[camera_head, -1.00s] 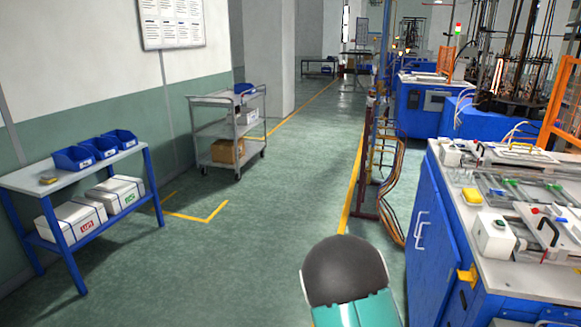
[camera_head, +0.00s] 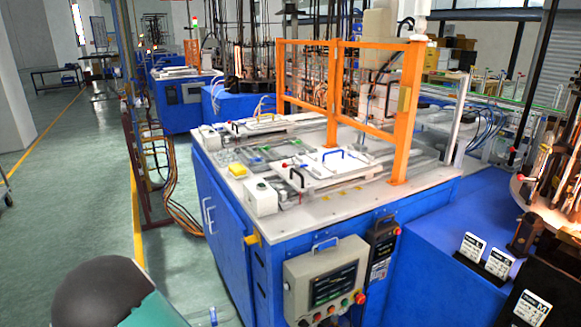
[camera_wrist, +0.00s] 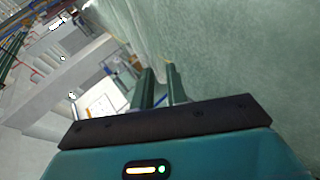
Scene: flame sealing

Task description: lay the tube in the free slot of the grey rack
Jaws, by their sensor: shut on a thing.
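My gripper (camera_wrist: 161,78) shows in the wrist view as two dark green fingers close together with a narrow gap, pointing at the green floor. It is shut on the tube, but the tube itself is too thin or blurred to make out. In the head view only my arm shows at the bottom left, and the gripper is not clearly seen. A grey rack-like frame with green strips (camera_head: 265,153) lies on top of the blue bench. I cannot tell its free slot at this size. My gripper is away from the bench top, over the floor.
The blue bench (camera_head: 225,210) has a control box (camera_head: 327,280) on its front and an orange guard frame (camera_head: 405,110) above. A white block (camera_head: 262,197) stands on its near left corner. Hoses (camera_head: 170,185) hang by its left side. The aisle floor (camera_head: 70,200) is clear.

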